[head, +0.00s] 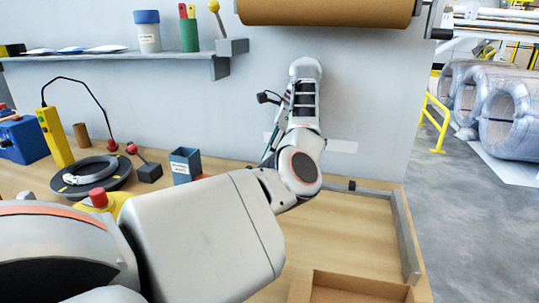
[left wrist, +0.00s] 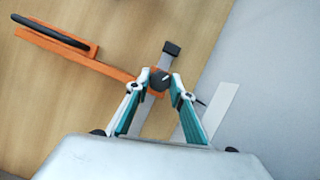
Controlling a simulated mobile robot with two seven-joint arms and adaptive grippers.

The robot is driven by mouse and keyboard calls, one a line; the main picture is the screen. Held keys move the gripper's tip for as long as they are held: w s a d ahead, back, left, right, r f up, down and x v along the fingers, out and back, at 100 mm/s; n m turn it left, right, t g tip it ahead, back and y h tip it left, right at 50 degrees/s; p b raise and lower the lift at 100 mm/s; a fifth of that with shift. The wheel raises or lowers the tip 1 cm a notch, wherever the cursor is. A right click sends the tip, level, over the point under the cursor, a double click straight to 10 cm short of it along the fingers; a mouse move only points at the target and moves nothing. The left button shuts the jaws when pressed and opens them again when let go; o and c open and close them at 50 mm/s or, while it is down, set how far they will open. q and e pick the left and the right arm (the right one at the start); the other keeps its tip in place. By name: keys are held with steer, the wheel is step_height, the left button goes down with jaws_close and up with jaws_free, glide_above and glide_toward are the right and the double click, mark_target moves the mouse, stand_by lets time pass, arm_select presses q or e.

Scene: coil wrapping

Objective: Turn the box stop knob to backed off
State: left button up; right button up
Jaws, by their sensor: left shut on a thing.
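The box stop knob (left wrist: 158,79) is a dark round knob with a white pointer line, seen in the left wrist view on the grey rail beside the wall. My left gripper (left wrist: 160,78) has its two teal fingers closed around the knob, one on each side. In the head view my left arm reaches to the back wall and hides the knob and fingertips. Only a sliver of teal finger shows there. The grey rail (head: 400,230) runs along the back and right table edges, with a black block (head: 352,186) on its back part. My right gripper is out of view.
An open cardboard box (head: 355,285) sits at the front right. A blue-grey bin (head: 185,165), a coil on a black turntable (head: 92,176) and a yellow post (head: 55,137) stand left.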

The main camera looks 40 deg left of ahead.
arm_select(q)
steer(key=shift+d+f, duration=0.1)
steer(key=shift+f, duration=0.4)
steer(key=o, duration=1.1)
steer(key=shift+r, duration=0.3)
steer(key=shift+w+r, duration=0.1)
steer(key=shift+r, duration=0.35)
steer(key=v, duration=0.6)
steer(key=shift+r, duration=0.2)
steer(key=shift+w+d, duration=0.1)
steer(key=shift+w, duration=0.05)
